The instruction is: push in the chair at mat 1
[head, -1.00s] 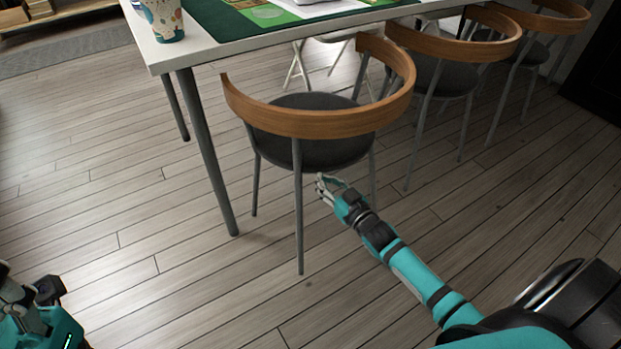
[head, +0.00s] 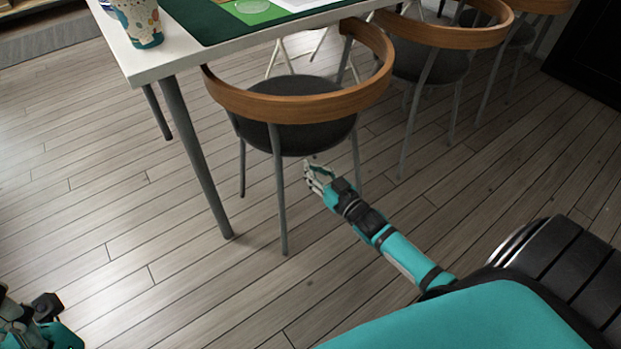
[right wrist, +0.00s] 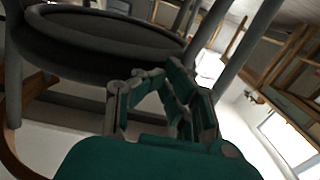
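The near chair (head: 300,104) has a curved wooden backrest, a dark round seat and grey legs. It stands upright at the white table (head: 180,63), its back toward me and its seat partly under the edge. A dark green mat (head: 205,22) lies on the table above it; I cannot read a number. My right gripper (head: 313,170) is low behind the chair, just below the seat's rear edge. My left gripper (head: 22,312) is at the lower left, cut off.
More matching chairs (head: 440,35) stand along the table to the right. A grey table leg (head: 195,150) is just left of the near chair. A patterned cup (head: 140,22) stands near the table corner. The wooden floor at left and front is clear.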

